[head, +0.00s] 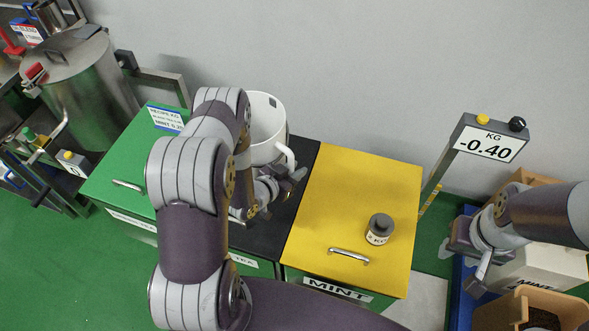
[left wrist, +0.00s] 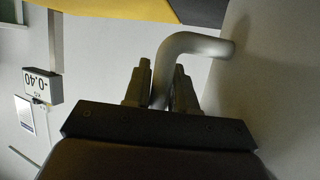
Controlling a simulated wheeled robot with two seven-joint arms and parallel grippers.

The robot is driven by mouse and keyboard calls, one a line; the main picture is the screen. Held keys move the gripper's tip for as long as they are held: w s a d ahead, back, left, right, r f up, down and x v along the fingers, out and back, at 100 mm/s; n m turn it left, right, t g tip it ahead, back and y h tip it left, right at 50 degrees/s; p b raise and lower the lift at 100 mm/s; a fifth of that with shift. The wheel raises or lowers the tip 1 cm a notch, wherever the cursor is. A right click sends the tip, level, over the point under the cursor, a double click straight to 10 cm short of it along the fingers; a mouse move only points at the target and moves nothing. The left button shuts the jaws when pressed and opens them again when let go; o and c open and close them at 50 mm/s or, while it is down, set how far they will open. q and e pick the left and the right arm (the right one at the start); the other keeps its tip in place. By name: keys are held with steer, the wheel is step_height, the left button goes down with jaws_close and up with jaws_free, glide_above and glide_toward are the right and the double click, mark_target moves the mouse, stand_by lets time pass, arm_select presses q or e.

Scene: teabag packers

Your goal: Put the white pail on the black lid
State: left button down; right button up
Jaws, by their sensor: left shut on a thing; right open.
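The white pail (head: 265,118) is upright over the back part of the black lid (head: 308,158), partly hidden behind my left arm. Whether its base touches the lid is hidden. My left gripper (head: 284,180) is at the pail's near right side, over the lid. The left wrist view shows its fingers (left wrist: 158,88) shut on the pail's curved handle (left wrist: 190,44), with the pail's side (left wrist: 275,80) at the right. My right gripper (head: 478,272) is open and empty at the far right, away from the pail.
A green lid (head: 118,160) lies left of the black lid and a yellow lid (head: 365,190) right of it. A small grey-capped jar (head: 380,229) stands on the yellow lid. A scale display (head: 490,144) reads -0.40. Tan bins (head: 500,312) stand at the lower right.

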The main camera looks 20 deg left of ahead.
arm_select(q)
steer(key=c, duration=0.9)
jaws_free()
steer(key=shift+s+d, duration=0.1)
steer(key=shift+r, duration=0.1)
steer(key=b+v, duration=0.1)
steer(key=v, duration=1.1)
